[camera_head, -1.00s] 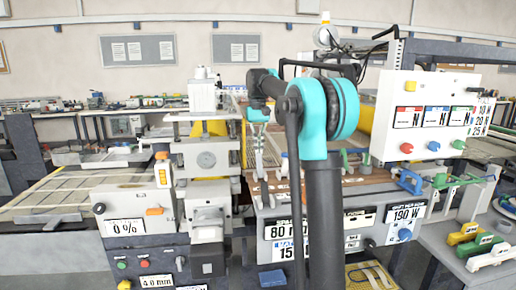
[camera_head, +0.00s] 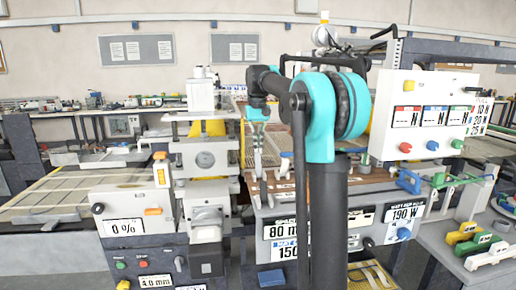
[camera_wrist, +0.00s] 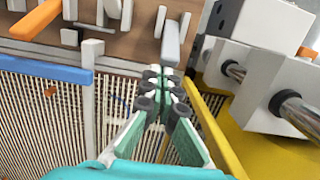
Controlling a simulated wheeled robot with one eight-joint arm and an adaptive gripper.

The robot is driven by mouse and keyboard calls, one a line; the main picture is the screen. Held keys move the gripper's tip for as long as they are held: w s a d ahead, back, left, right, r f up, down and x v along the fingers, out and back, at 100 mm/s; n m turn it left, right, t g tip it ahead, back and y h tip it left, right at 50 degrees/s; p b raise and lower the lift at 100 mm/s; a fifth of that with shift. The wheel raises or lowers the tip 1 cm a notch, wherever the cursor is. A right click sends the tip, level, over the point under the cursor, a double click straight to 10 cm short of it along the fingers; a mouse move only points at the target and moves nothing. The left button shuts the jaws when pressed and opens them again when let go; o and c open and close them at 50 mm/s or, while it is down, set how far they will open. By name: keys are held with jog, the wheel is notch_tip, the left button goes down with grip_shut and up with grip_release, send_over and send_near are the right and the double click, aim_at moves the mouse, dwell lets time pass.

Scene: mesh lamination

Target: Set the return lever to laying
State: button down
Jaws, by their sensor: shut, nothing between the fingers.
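My gripper (camera_wrist: 165,85) is shut and empty in the wrist view, its dark-padded fingers together. A grey lever-like bar (camera_wrist: 171,42) stands just beyond the fingertips, on a brown panel. The gap between bar and fingertips is too small to judge, so contact cannot be told. No readable label marks the return lever, so I cannot tell if this bar is it. In the head view my gripper (camera_head: 257,150) hangs over the middle of the machine, between the grey press unit (camera_head: 205,160) and the brown board.
A yellow guard (camera_wrist: 218,135) and grey blocks with metal rods (camera_wrist: 262,80) stand close right of the fingers. A blue bar (camera_wrist: 45,70) and orange bar (camera_wrist: 37,20) lie left. A ribbed mesh (camera_wrist: 50,120) is below. A white control box (camera_head: 425,115) stands at right.

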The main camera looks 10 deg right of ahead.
aim_at(259, 155)
jog(key=shift+s+r, duration=0.1)
jog(key=shift+s+r+t, duration=0.25)
jog(key=shift+s+t, duration=0.45)
jog(key=shift+t, duration=0.05)
jog(key=shift+s+r+t, duration=0.25)
jog(key=shift+s+t, duration=0.4)
jog(key=shift+t, duration=0.1)
jog(key=s+t, duration=0.3)
jog(key=shift+r, duration=0.25)
jog(key=shift+s+f+t, duration=0.25)
jog(key=shift+s+t, duration=0.75)
jog(key=shift+s, duration=0.15)
jog(key=shift+s+f+t, duration=0.2)
jog(key=shift+s+t, duration=0.8)
jog(key=shift+s, duration=0.15)
jog(key=shift+s+f, duration=0.1)
jog(key=shift+f, duration=0.05)
